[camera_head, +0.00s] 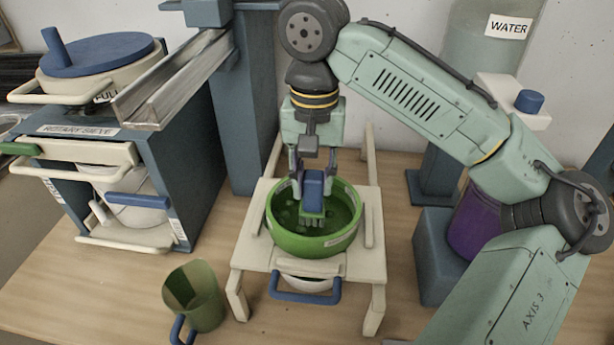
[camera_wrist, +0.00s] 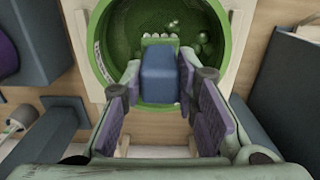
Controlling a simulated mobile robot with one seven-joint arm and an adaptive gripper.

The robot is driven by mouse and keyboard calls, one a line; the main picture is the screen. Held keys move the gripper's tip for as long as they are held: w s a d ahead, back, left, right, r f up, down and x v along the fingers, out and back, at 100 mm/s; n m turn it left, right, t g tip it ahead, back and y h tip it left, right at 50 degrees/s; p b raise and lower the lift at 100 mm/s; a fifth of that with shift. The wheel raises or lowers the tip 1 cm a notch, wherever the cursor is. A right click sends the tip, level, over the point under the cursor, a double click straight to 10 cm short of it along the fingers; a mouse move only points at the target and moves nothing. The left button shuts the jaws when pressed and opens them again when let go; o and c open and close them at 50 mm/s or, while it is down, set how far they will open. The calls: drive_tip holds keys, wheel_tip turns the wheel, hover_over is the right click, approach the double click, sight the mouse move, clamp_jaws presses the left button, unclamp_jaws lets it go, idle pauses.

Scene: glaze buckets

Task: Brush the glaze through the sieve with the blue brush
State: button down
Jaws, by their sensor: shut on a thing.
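The green sieve (camera_head: 356,234) sits on a cream stand (camera_head: 253,247), with dark green glaze (camera_head: 341,212) and some lumps inside. My gripper (camera_head: 311,174) is above the sieve and shut on the blue brush (camera_head: 313,187). The brush points down into the sieve with its pale bristles at the glaze; I cannot tell how firmly they touch the mesh. The wrist view shows the blue brush handle (camera_wrist: 159,75) between the purple finger pads and the sieve's rim (camera_wrist: 97,62) around it. A white bucket with a blue handle (camera_head: 305,297) stands under the stand, mostly hidden.
A green jug (camera_head: 195,297) stands at the front left. The rotary sieve cabinet (camera_head: 185,165) and a metal chute (camera_head: 180,80) are at left. A purple container (camera_head: 473,228) and a water tank (camera_head: 487,45) are at right.

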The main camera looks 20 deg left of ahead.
drive_tip(key=shift+w+r, duration=0.15)
drive_tip(key=shift+r, duration=4.3)
